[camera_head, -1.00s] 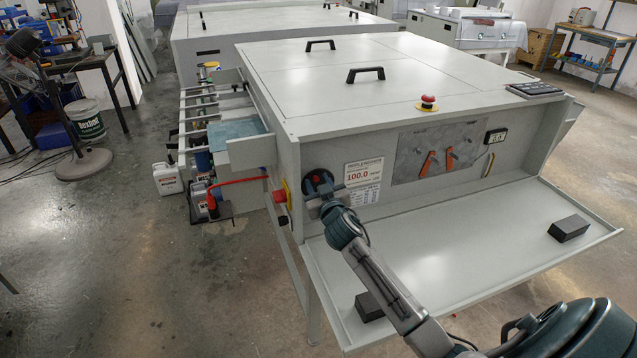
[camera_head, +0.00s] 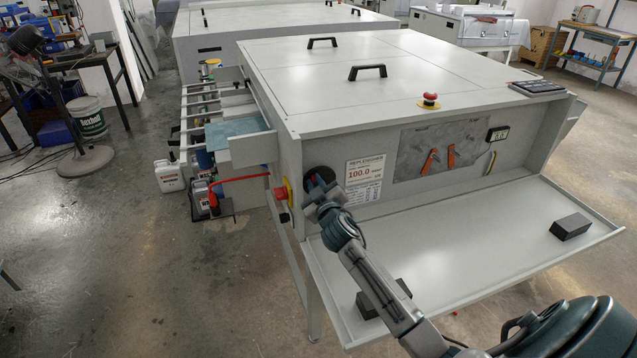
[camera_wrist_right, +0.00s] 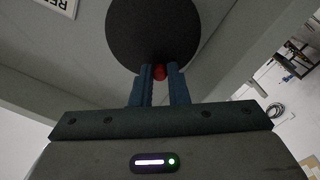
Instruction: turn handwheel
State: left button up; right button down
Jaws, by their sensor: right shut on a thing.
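The handwheel (camera_head: 316,174) is a dark round disc on the left part of the machine's front panel. In the right wrist view the handwheel (camera_wrist_right: 153,28) is a large black disc just beyond my fingers. My right gripper (camera_head: 320,189) is in front of the handwheel's lower part and hides some of it. In the wrist view the right gripper (camera_wrist_right: 159,76) has its blue fingers close together on a small red handle (camera_wrist_right: 159,72) at the disc's lower edge. My left gripper is not in view.
A fold-down shelf (camera_head: 470,240) spreads below the panel, with a black block (camera_head: 570,227) at its right and another (camera_head: 383,298) partly behind my arm. A red knob on a yellow plate (camera_head: 284,192) sits left of the handwheel. A printed label (camera_head: 364,180) is to its right.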

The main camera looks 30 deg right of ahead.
jog(key=shift+a+f+n, duration=0.1)
jog(key=shift+f+n, duration=0.05)
jog(key=shift+n, duration=0.25)
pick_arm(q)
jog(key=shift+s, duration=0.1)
pick_arm(e)
jog(key=c, duration=1.4)
grip_release()
